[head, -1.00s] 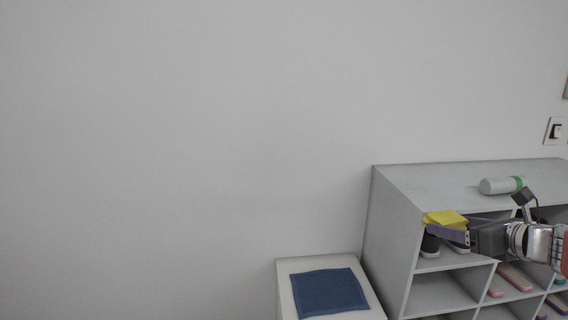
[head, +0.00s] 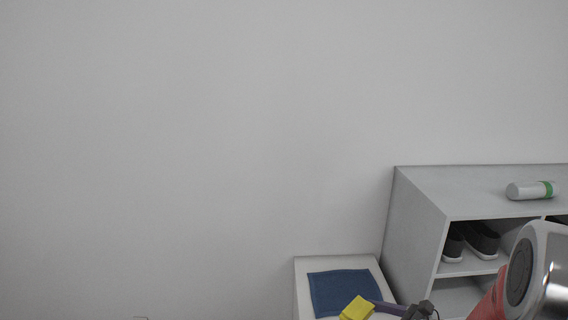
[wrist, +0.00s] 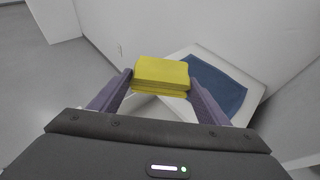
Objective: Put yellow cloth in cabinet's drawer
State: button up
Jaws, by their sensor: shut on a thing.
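The yellow cloth (head: 357,309) is a small folded stack at the bottom of the head view. My gripper (wrist: 160,82) is shut on the yellow cloth (wrist: 161,74), with a purple finger on each side of it in the wrist view. The cloth is held up in front of a white cabinet (head: 307,285) with a blue cloth (head: 341,290) on its top. The cabinet also shows beyond the held cloth in the wrist view (wrist: 247,108). Its front and any drawer are mostly hidden or out of frame.
A grey shelf unit (head: 415,228) stands right of the cabinet, with dark shoes (head: 481,240) in a compartment. A white and green bottle (head: 531,190) lies on top. Open floor (wrist: 45,85) shows at the left in the wrist view.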

jog(key=a+f+n+g+y, duration=0.1)
jog(key=a+f, duration=0.5)
jog(key=f, duration=0.2)
jog(key=shift+w+a+n+g, duration=0.15)
jog(key=shift+w+n+g, duration=0.15)
jog(key=shift+n, duration=0.1)
jog(key=shift+r+y, duration=0.1)
jog(key=shift+y, duration=0.2)
jog(key=m+t+h, duration=0.4)
jog(key=m, duration=0.1)
jog(key=shift+h, duration=0.3)
jog(key=shift+s+d, duration=0.1)
jog(key=shift+d, duration=0.1)
